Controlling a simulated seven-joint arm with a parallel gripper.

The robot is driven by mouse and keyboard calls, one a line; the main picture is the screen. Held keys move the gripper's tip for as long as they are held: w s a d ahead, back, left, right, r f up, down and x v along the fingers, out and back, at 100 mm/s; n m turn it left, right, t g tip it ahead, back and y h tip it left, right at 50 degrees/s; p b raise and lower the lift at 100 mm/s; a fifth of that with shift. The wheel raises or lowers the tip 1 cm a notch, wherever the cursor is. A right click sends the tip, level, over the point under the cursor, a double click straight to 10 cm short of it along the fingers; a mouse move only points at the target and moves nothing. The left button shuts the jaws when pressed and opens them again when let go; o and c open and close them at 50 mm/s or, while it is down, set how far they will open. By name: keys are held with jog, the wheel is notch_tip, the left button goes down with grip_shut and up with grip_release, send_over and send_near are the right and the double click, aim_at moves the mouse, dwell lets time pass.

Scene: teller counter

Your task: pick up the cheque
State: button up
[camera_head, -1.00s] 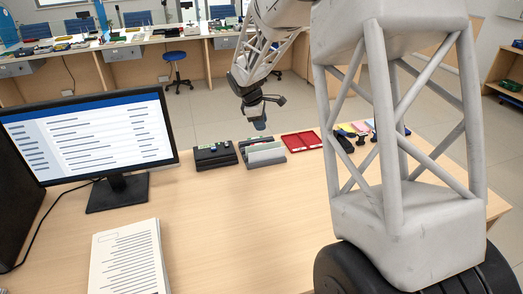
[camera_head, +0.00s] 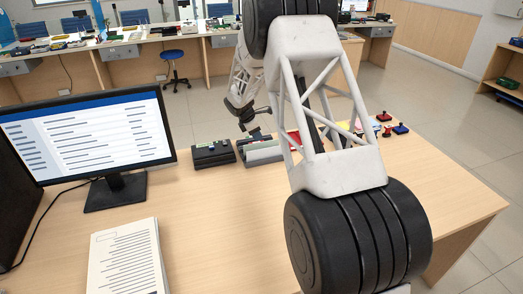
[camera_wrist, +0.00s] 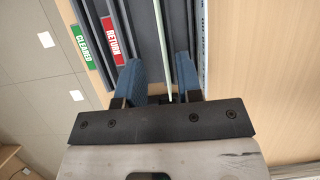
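A grey slotted sorter (camera_head: 262,153) stands on the counter; its slots run lengthwise in the wrist view (camera_wrist: 147,30), beside green CLEARED and red RETURN labels. A thin pale green edge, which looks like the cheque (camera_wrist: 162,30), stands upright in a slot; its face is hidden. My gripper (camera_wrist: 160,80) is open over the sorter. Its two blue fingertips are apart, on either side of the pale edge, with gaps visible. In the head view my gripper is small and dark, just above the sorter, and its fingertips are hard to make out.
A black device (camera_head: 212,154) stands close left of the sorter. A red tray (camera_head: 293,138) is partly hidden behind my arm. Stamps (camera_head: 400,129) stand to the right. A monitor (camera_head: 88,137) and a paper stack (camera_head: 127,260) are at left. The front right counter is clear.

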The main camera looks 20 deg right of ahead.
aim_at(263, 146)
jog(key=shift+x, duration=1.25)
jog(key=shift+x, duration=2.6)
jog(key=shift+s+d, duration=0.1)
grip_shut()
